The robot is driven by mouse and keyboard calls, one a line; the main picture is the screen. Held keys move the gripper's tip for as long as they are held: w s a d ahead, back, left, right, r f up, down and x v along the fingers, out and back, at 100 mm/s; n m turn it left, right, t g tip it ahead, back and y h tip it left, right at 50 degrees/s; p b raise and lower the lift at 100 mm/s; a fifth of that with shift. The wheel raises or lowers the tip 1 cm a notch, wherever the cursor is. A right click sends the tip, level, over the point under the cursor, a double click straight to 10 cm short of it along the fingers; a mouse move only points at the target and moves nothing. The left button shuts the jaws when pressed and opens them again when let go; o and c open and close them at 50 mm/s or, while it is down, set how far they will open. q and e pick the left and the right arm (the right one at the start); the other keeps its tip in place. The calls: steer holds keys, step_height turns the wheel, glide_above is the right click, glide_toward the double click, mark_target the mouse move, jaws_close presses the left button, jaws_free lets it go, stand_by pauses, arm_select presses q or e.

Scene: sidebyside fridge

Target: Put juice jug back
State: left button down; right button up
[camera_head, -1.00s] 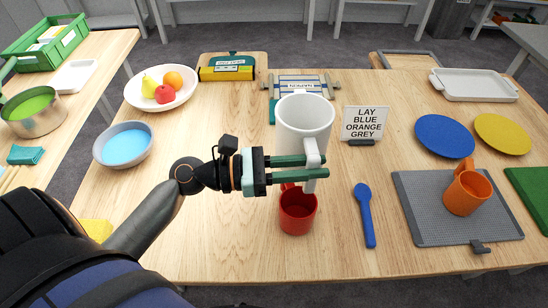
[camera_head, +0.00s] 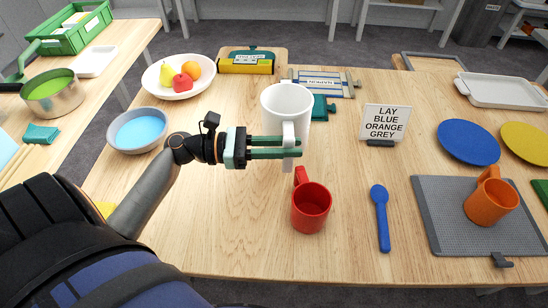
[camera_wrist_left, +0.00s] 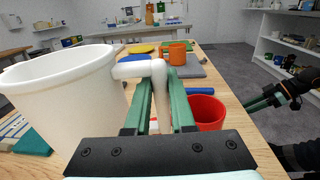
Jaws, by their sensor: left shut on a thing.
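A white jug (camera_head: 279,108) stands upright near the middle of the wooden table in the head view. It fills the left of the left wrist view (camera_wrist_left: 65,100). My left gripper (camera_head: 299,147) is shut on the jug's handle, which passes between its green fingers. The fingers hide part of the jug's lower side. I cannot tell whether its base touches the table. My right gripper (camera_wrist_left: 265,101) shows only at the right of the left wrist view, away from the jug; its opening is unclear.
A red mug (camera_head: 312,208) stands close in front of the jug. A blue spoon (camera_head: 382,220) lies right of it. A sign (camera_head: 385,123), an orange mug (camera_head: 490,205) on a grey mat (camera_head: 440,225), and a blue bowl (camera_head: 136,130) stand around. Bare table lies left of the jug.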

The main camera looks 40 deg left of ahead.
arm_select(q)
steer(key=a+f, duration=0.1)
steer(key=f, duration=0.1)
steer(key=a+f, duration=0.1)
steer(key=f, duration=0.1)
steer(key=w+a+f+b, duration=0.1)
steer(key=f, duration=0.2)
steer(key=shift+a+f, duration=0.1)
steer(key=shift+a, duration=0.2)
steer(key=c, duration=0.8)
jaws_free()
steer(key=shift+s, duration=0.1)
steer(key=shift+o, duration=0.2)
arm_select(e)
steer(key=shift+w+a+f, duration=0.2)
steer(key=shift+w+a, duration=0.2)
steer(key=shift+w, duration=0.05)
arm_select(q)
steer(key=shift+f+b, duration=0.3)
steer(key=shift+b, duration=0.1)
steer(key=shift+f+b, duration=0.25)
steer(key=shift+b, duration=0.25)
steer(key=v, duration=0.8)
steer(key=r+p+v, duration=0.1)
steer(key=v, duration=0.3)
steer(key=shift+a, duration=0.3)
arm_select(e)
steer(key=shift+w+a+f, duration=0.15)
steer(key=shift+w+a, duration=0.05)
steer(key=shift+a, duration=0.05)
